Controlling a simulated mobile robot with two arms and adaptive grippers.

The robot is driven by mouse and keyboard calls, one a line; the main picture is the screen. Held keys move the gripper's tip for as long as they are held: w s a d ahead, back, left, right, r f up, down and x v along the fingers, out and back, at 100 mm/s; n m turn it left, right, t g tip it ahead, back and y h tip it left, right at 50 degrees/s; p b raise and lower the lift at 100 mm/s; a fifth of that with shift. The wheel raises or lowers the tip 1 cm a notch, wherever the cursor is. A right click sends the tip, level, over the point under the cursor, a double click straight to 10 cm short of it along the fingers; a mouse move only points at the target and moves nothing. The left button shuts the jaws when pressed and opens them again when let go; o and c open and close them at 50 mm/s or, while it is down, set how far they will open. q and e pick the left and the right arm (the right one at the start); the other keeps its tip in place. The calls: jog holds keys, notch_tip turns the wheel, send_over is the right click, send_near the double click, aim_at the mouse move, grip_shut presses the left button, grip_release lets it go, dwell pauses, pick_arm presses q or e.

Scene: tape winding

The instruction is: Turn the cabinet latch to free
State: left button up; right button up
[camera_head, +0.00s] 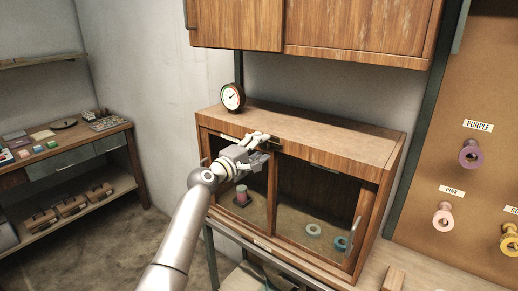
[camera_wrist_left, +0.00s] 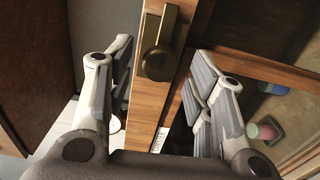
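The wooden cabinet (camera_head: 330,136) has two glass-fronted doors and stands in the middle of the head view. In the left wrist view, a brass latch (camera_wrist_left: 160,45) with a rounded knob is on the cabinet's wooden front (camera_wrist_left: 148,105). My left gripper (camera_head: 264,141) is at the cabinet's upper front edge and hides part of it, and the latch cannot be made out there. In the left wrist view its fingers (camera_wrist_left: 160,62) are apart, one on each side of the latch, with nothing between them but the latch area. Contact with the latch cannot be told. My right gripper is not in view.
A round gauge (camera_head: 232,96) stands on the cabinet top. An upper cabinet (camera_head: 350,28) hangs above. A pegboard (camera_head: 480,90) with tape spools is at the right.

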pick_arm(q)
jog(key=shift+s, duration=0.1)
jog(key=v, duration=1.2)
jog(key=shift+f, duration=0.1)
dwell(0.3)
